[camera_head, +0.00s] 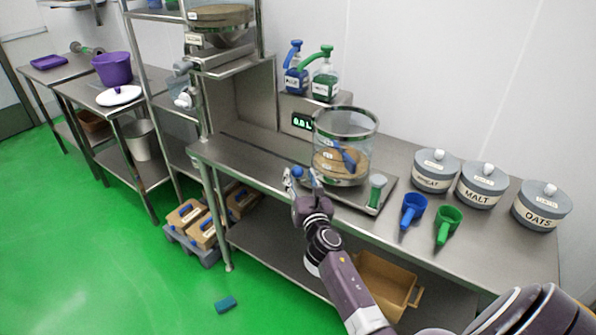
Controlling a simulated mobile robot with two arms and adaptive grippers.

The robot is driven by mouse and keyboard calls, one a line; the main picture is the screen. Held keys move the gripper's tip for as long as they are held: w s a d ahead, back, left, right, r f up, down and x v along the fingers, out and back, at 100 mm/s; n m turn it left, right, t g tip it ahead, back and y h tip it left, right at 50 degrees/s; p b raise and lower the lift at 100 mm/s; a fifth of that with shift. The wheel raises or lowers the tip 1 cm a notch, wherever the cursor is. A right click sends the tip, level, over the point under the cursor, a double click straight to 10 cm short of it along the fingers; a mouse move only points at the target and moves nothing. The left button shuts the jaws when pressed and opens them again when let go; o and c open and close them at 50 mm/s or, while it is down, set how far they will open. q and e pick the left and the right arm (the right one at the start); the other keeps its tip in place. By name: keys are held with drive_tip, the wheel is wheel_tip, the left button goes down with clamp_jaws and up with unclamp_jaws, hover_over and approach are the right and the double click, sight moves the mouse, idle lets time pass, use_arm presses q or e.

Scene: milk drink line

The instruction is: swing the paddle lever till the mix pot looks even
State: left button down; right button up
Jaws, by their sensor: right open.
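The mix pot (346,124) is a clear cylinder with a metal rim, standing on a metal base on the steel bench. Its lower part holds a brown, grainy-looking mix, and a blue paddle (348,160) leans inside it. A small blue knob (297,172), which looks like the end of the paddle lever, sits at the pot's left front. My right gripper (301,181) is open right at this knob, its fingers partly around it; I cannot tell whether they touch. The lever's shaft is not clearly visible. My left gripper is not in view.
Blue (413,209) and green (447,222) scoops and labelled canisters (483,185) occupy the bench's right. Blue and green pump bottles (325,80) stand behind. The bench left of the pot is clear.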

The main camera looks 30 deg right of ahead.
drive_tip(key=x, duration=0.2)
drive_tip(key=shift+w, duration=0.4)
drive_tip(key=c, duration=0.5)
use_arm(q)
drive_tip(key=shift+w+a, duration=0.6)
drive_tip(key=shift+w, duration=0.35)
use_arm(e)
clamp_jaws()
